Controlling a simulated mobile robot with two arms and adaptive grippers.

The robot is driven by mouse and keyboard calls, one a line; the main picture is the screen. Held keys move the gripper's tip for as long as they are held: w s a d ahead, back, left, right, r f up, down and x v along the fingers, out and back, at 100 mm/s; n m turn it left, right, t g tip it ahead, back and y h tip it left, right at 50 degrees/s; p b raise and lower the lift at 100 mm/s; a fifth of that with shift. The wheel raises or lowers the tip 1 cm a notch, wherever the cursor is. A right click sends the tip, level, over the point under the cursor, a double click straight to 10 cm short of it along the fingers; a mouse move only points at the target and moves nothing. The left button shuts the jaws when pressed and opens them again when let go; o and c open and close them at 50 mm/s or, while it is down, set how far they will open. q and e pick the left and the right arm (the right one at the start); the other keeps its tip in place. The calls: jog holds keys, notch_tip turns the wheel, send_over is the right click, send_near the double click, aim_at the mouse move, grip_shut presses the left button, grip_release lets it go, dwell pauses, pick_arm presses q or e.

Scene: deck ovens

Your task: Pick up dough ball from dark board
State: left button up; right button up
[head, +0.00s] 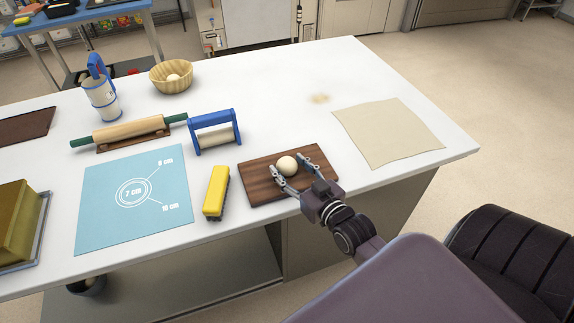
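The dough ball (287,166) is pale and round and sits on the dark wooden board (256,187) at the near side of the white table. My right gripper (286,173) comes in from the lower right over the board. Its two fingers are spread, one on each side of the dough ball. I cannot tell whether either finger touches it. My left gripper is not in view.
A yellow block-shaped tool (216,192) lies just left of the board. A blue-handled roller (214,133) stands behind it. A blue mat (110,205), a rolling pin (130,132) and a bowl (171,78) are farther left. A beige cloth (387,131) lies right; table between is clear.

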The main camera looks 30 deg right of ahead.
jog(key=c, duration=0.9)
jog(key=shift+r, duration=0.15)
